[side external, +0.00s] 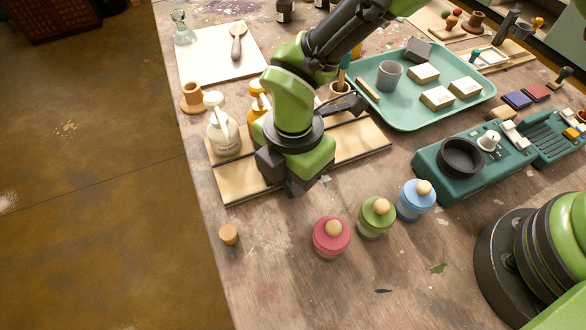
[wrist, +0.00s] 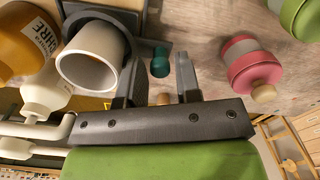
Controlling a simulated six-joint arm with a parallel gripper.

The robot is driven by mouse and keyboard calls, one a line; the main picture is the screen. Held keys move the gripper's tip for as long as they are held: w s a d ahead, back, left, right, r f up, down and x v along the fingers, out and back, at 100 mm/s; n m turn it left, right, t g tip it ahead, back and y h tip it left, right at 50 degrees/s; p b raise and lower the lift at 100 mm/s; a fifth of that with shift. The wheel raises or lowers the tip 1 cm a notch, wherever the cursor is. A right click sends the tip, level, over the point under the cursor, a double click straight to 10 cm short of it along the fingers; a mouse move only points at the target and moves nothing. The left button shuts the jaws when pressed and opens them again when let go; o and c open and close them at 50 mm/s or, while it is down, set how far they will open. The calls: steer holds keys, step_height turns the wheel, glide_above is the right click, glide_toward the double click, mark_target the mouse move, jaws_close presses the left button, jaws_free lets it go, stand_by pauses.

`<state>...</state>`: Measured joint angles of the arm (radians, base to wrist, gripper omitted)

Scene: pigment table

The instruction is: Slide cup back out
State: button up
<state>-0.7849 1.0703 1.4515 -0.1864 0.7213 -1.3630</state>
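A pale grey, hollow cup (wrist: 110,50) shows in the wrist view, beside the bottles and left of my gripper's fingers. In the side view I cannot make this cup out; my gripper covers that area. Another grey cup (side external: 389,75) stands upright on the teal tray. My gripper (side external: 295,184) is low over the front of the wooden rack (side external: 232,186). In the wrist view, my gripper's two fingers (wrist: 158,78) are apart. A small dark teal piece (wrist: 160,62) shows in the gap between them; I cannot tell whether they touch it.
A white bottle (side external: 223,135) and an amber bottle (side external: 256,100) stand on the rack. A pink jar (side external: 332,237), a green jar (side external: 375,217) and a blue jar (side external: 415,200) stand to the right. A cork (side external: 228,235) is near the table's left edge. Bare table lies in front.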

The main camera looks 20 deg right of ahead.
jaws_close()
steer(key=d, duration=1.6)
steer(key=shift+d, duration=0.25)
steer(key=shift+s, duration=0.1)
jaws_free()
step_height(320, 180, up, 10)
